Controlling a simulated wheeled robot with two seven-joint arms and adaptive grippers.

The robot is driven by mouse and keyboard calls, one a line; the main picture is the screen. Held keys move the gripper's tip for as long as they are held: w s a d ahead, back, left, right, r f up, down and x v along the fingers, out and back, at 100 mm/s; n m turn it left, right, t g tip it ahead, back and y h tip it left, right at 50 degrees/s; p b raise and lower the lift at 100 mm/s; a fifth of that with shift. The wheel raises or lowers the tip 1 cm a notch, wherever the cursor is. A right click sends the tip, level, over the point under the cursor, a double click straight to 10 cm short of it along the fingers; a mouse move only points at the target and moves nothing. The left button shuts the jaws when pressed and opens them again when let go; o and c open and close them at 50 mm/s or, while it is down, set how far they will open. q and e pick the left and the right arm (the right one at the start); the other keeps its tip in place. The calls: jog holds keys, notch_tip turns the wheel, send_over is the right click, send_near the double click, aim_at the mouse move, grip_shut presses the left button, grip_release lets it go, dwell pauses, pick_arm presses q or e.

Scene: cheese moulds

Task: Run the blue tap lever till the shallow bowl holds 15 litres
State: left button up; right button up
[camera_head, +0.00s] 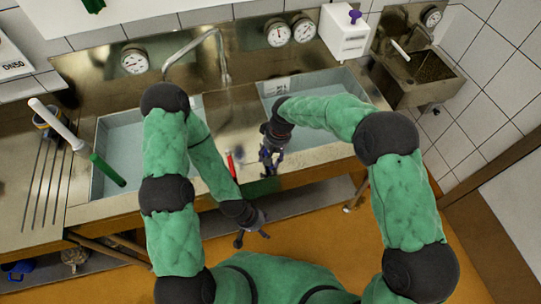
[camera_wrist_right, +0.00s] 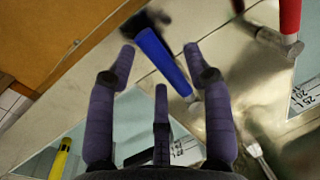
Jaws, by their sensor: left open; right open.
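The blue tap lever (camera_wrist_right: 163,60) shows in the right wrist view, beyond and between the spread finger tips of my right gripper (camera_wrist_right: 162,60); I cannot tell whether any finger touches it. In the head view my right gripper (camera_head: 270,157) is at the front edge of the counter, between the two basins, and hides the lever. The left basin (camera_head: 107,192) and right basin (camera_head: 340,76) are pale blue inside; I cannot tell which is the shallow bowl, nor its level. A litre scale (camera_wrist_right: 305,95) shows in the wrist view. My left gripper (camera_head: 252,228) is open and empty before the counter.
A red lever (camera_head: 230,164) stands left of my right gripper. A curved steel spout (camera_head: 196,42) is behind the basins. Round gauges (camera_head: 134,60) line the wall. A steel hand basin (camera_head: 420,72) is at the right.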

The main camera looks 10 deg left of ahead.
notch_tip(320, 180, up, 12)
jog(key=w+d, duration=0.1)
jog(key=d, duration=0.1)
jog(key=shift+f, duration=0.2)
jog(key=shift+f, duration=0.1)
dwell(1.2)
